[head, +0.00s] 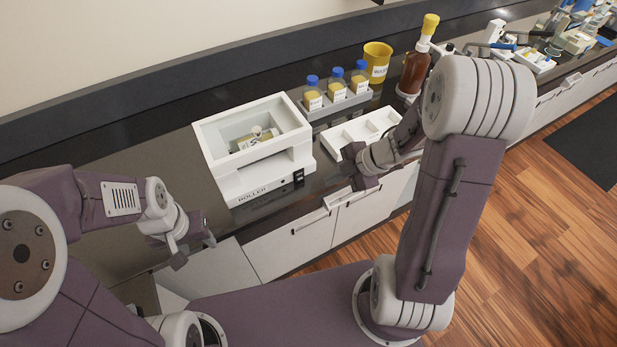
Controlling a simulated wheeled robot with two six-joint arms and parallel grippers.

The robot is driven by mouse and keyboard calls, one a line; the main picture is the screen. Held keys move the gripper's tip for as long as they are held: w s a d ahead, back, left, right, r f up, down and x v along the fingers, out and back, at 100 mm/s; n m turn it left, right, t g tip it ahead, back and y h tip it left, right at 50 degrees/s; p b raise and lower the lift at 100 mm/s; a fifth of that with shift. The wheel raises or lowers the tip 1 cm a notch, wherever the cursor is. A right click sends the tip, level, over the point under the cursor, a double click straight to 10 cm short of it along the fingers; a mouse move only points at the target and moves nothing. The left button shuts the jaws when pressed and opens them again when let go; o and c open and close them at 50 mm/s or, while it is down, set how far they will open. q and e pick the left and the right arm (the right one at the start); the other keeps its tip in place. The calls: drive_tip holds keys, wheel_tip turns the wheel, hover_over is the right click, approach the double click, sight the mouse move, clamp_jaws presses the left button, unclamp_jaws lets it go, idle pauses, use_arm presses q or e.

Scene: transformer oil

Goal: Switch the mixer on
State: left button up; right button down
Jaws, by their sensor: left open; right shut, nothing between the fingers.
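The mixer (222,172) is a white box labelled "ROLLER" on the dark bench. A small bottle with a pale label (250,143) lies in its open top. A black switch (298,177) is on its front face near the right end; its position is too small to tell. My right gripper (352,180) is shut and empty, in front of the bench edge, to the right of the switch and apart from it. My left gripper (194,252) is open and empty, in front of and below the mixer's left end.
A rack (348,104) with blue-capped bottles stands behind the mixer. A white divided tray (350,134) lies to its right, partly behind my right arm. A yellow beaker (377,62) and a brown bottle with a yellow top (414,72) stand farther back. Other equipment fills the far right.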

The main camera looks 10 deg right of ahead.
sight(300, 176)
drive_tip(key=b+x, duration=0.4)
drive_tip(key=x, duration=0.6)
drive_tip(key=shift+s+d+f, duration=0.1)
drive_tip(key=shift+f, duration=0.05)
drive_tip(key=w, duration=0.1)
drive_tip(key=w+a, duration=0.1)
drive_tip(key=w, duration=0.1)
drive_tip(key=shift+w+p, duration=0.15)
drive_tip(key=shift+p, duration=0.25)
drive_tip(key=shift+w+f, duration=0.1)
drive_tip(key=shift+w, duration=0.3)
